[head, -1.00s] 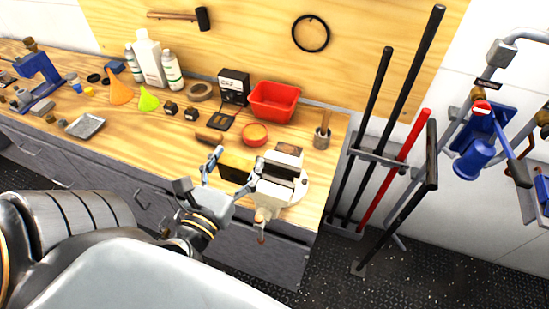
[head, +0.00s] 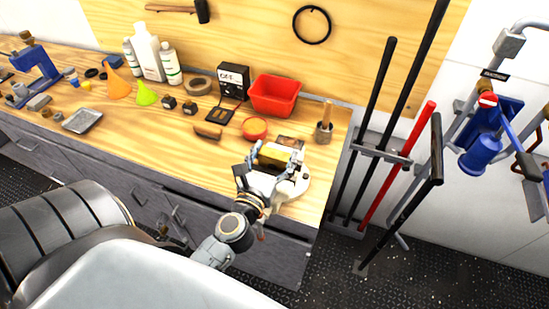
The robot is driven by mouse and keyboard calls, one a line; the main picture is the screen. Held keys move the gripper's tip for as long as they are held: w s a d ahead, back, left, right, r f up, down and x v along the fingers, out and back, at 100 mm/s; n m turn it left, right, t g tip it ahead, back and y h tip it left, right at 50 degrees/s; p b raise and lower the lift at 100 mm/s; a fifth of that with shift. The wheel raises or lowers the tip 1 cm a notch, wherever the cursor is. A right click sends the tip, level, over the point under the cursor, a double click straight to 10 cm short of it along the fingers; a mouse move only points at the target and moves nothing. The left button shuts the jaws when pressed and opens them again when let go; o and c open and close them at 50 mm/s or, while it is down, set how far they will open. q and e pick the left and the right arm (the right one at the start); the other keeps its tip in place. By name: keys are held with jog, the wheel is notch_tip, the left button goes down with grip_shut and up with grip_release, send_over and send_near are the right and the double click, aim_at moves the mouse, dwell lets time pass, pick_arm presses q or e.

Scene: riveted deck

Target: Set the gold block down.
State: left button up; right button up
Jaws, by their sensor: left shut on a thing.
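The gold block (head: 273,154) is between the fingers of my left gripper (head: 275,160), near the front right of the wooden bench. My left gripper is shut on the block. The block is over the vise (head: 296,186), a pale metal one at the bench's front edge. The gripper and block hide most of the vise, including its jaws. I cannot tell whether the block touches the vise. My right gripper is not in view.
A red bin (head: 275,94), a round red-rimmed tin (head: 254,128) and a wooden-handled brush in a cup (head: 324,128) stand close by. A meter (head: 233,80) and bottles are further back. Long bars (head: 397,165) stand in a rack right of the bench.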

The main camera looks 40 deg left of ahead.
pick_arm(q)
jog(key=shift+f, duration=0.5)
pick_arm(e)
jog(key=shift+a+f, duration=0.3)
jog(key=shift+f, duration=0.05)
pick_arm(q)
jog(key=shift+f, duration=0.2)
jog(key=o, duration=1.4)
jog(key=shift+o, duration=0.8)
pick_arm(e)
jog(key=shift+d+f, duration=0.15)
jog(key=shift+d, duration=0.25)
pick_arm(q)
jog(key=shift+r, duration=0.1)
